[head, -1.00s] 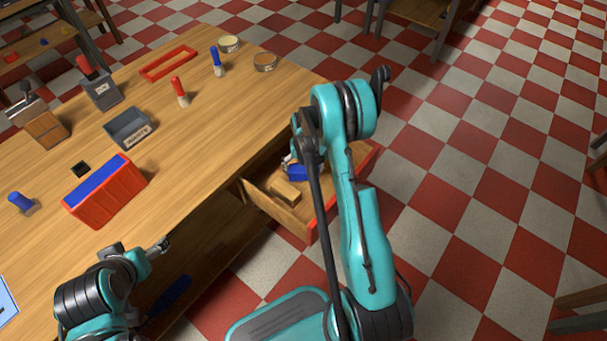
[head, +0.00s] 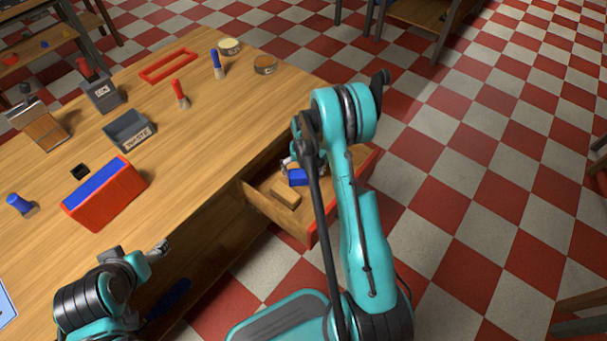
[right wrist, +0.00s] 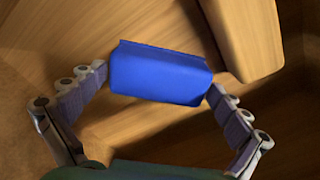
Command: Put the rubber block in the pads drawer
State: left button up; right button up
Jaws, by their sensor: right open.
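A blue block (head: 297,177), which looks like the rubber block, is inside the open wooden drawer (head: 262,205) at the table's right end. In the right wrist view the blue block (right wrist: 160,74) sits between the fingertips of my right gripper (right wrist: 158,80). The fingers are open, one at each end of the block; I cannot tell whether they touch it. In the head view my right arm partly hides this gripper (head: 290,163). My left gripper (head: 160,248) is by the table's front edge, away from the drawer; its jaws are too small to read.
A wooden block (head: 286,195) lies in the drawer close to the blue block; it also shows in the right wrist view (right wrist: 243,35). On the table are a red box with a blue top (head: 105,200), a grey waste bin (head: 130,130) and a small black block (head: 80,171).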

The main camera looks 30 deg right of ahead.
notch_tip(320, 180, up, 11)
jog(key=p, duration=0.4)
notch_tip(320, 180, up, 16)
jog(key=n+t, duration=0.2)
jog(key=t, duration=0.1)
send_over(303, 173)
jog(key=s+a, duration=0.6)
jog(key=a, duration=0.1)
jog(key=s+a+r+n+t, duration=0.1)
jog(key=s+a+r+t, duration=0.1)
jog(key=s, duration=0.4)
jog(key=s+a+r+n+t, duration=0.1)
jog(key=s+a+r+t, duration=0.1)
jog(key=s+a+r, duration=0.2)
jog(key=s, duration=0.3)
jog(key=shift+s+a+n, duration=0.25)
jog(key=shift+a+n, duration=0.05)
jog(key=shift+a, duration=0.1)
